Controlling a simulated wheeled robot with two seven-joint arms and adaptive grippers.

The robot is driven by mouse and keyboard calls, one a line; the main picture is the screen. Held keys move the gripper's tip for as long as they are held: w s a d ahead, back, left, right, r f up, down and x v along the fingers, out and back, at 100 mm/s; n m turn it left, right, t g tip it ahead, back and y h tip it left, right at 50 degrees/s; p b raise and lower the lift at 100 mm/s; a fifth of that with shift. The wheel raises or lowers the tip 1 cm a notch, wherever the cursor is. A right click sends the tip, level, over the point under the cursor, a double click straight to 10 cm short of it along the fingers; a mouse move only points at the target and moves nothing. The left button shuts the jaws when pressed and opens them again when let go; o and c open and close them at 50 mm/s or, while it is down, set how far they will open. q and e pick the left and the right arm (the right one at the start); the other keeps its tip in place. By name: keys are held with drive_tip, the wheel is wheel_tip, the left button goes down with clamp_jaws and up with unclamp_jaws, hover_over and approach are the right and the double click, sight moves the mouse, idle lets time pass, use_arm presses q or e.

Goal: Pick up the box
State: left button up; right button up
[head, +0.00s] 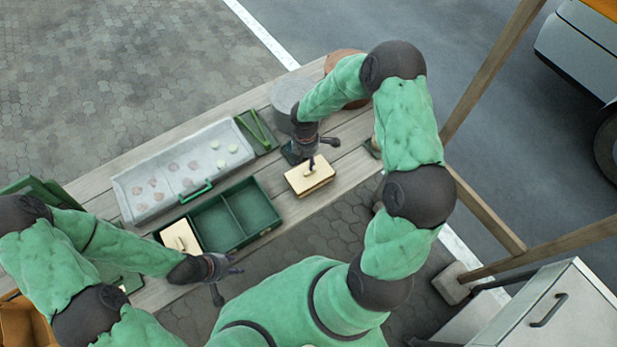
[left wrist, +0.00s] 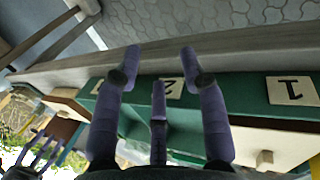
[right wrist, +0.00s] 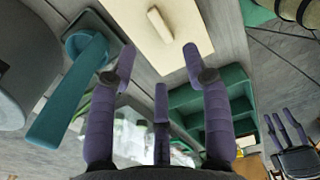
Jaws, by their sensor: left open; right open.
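A green box (head: 259,213) with open compartments stands at the table's front edge. A cream lid with a handle (head: 180,237) covers its left end. In the left wrist view its green front (left wrist: 238,86) carries cream number plates, one marked 1 (left wrist: 291,91). My left gripper (head: 227,279) is open and empty, in front of the box. Its fingers (left wrist: 160,66) point towards that front, apart from it as far as I can tell. A cream block-like lid with a handle (head: 310,178) lies to the right of the box. My right gripper (head: 316,156) is open above it; its fingers (right wrist: 160,62) are empty.
A grey tray (head: 150,205) with several small pieces lies behind the box. A green holder (head: 257,131), a grey round vessel (head: 290,93) and a brown round one (head: 345,68) stand further right. Wooden posts (head: 490,70) and a grey cabinet (head: 560,315) are at the right.

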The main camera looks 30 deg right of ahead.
sight(307, 171)
drive_tip(key=shift+w+f, duration=0.1)
drive_tip(key=shift+f, duration=0.95)
drive_tip(key=f, duration=0.3)
drive_tip(key=f+b, duration=0.1)
drive_tip(key=shift+s+d+f, duration=0.15)
drive_tip(key=shift+s+f, duration=0.1)
drive_tip(key=shift+f, duration=0.1)
clamp_jaws()
